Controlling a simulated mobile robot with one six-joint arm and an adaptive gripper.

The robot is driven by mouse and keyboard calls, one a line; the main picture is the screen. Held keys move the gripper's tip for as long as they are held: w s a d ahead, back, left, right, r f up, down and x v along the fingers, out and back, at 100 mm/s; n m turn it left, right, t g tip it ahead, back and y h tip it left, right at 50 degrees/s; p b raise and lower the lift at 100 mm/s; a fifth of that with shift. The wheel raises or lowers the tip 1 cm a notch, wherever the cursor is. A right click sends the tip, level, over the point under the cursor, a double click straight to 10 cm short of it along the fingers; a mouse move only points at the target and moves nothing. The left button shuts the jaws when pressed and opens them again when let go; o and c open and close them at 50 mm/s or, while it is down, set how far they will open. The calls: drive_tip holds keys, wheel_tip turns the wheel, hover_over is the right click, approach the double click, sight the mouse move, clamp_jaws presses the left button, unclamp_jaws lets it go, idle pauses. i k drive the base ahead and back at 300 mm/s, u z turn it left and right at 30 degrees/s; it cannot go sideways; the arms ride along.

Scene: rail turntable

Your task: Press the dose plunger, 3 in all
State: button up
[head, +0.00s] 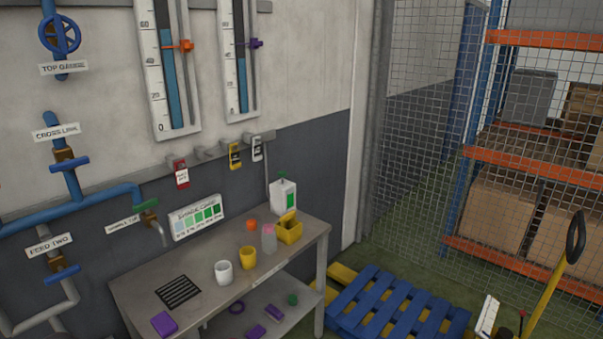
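A white dispenser box (283,198) with a green panel stands at the far right end of the grey workbench (210,256). A small green plunger-like knob (283,176) sticks up from its top; I take this to be the dose plunger. How far it is pressed is too small to tell. My gripper is not in view.
On the bench are a white cup (223,272), a yellow cup (248,258), a pink-topped bottle (269,239), a yellow bin (289,230) and a purple block (164,323). A blue pallet (395,307) occupies floor at right.

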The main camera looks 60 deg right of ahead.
sight(281, 175)
drive_tip(key=u, duration=0.6)
drive_tip(key=k, duration=0.1)
drive_tip(key=z, duration=2.65)
drive_tip(key=k, duration=0.95)
drive_tip(key=u, duration=0.15)
drive_tip(key=i, duration=0.65)
drive_tip(key=z, duration=0.05)
